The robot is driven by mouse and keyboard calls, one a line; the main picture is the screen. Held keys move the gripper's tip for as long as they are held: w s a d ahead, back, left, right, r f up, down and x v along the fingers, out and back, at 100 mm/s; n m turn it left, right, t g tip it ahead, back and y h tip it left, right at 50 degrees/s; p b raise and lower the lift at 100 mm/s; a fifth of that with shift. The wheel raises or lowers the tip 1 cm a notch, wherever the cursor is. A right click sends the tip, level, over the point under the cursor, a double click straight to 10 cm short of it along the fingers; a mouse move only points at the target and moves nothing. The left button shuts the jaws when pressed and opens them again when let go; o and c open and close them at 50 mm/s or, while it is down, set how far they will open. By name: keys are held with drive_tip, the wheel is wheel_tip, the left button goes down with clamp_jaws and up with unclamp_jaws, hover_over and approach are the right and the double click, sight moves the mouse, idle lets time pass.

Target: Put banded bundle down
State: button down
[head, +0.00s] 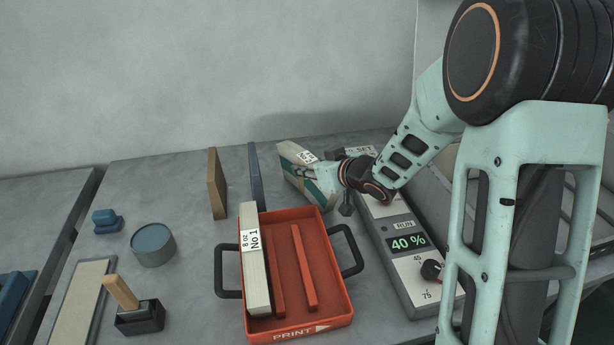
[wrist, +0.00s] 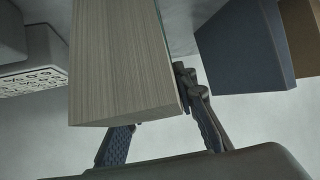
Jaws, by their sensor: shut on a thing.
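A banded bundle (head: 290,157) with a pale body, a green stripe and a white label is held tilted behind the red tray. In the wrist view the bundle (wrist: 122,60) fills the middle, with fine layered edges. My gripper (head: 318,176) is shut on it, with a finger at each side in the wrist view (wrist: 160,125). Whether its underside touches the table is hidden. The red tray (head: 333,300) has two inner ribs.
A dark blue upright plate (head: 256,178) and a brown one (head: 216,185) stand left of the held bundle. A control box (head: 405,265) reading 40 % lies at the right. A round blue tin (head: 152,246) and a wooden-handled stamp (head: 138,315) are at the left.

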sight(304, 155)
drive_tip(key=shift+r, duration=0.15)
drive_tip(key=shift+w+r, duration=0.1)
drive_tip(key=shift+r, duration=0.35)
wheel_tip(304, 155, up, 2)
drive_tip(key=shift+r+p, duration=0.2)
drive_tip(key=shift+p, duration=0.5)
drive_tip(key=s+d+r+p, duration=0.1)
drive_tip(key=r, duration=0.1)
drive_tip(key=s+d+r+p, duration=0.1)
drive_tip(key=r, duration=0.1)
drive_tip(key=s+d+r+p, duration=0.1)
drive_tip(key=s+r, duration=0.1)
drive_tip(key=shift+r, duration=0.15)
drive_tip(key=s+f+p+v, duration=0.1)
drive_tip(key=p+v, duration=0.1)
drive_tip(key=v, duration=0.7)
drive_tip(key=w+d+f+m+t+h, duration=0.15)
drive_tip(key=d+m+h, duration=0.25)
drive_tip(key=d, duration=0.6)
wheel_tip(304, 155, up, 14)
drive_tip(key=p, duration=1.4)
drive_tip(key=shift+w+f+t, duration=0.15)
drive_tip(key=shift+w+t, duration=0.25)
drive_tip(key=shift+t, duration=0.05)
drive_tip(key=shift+d, duration=0.1)
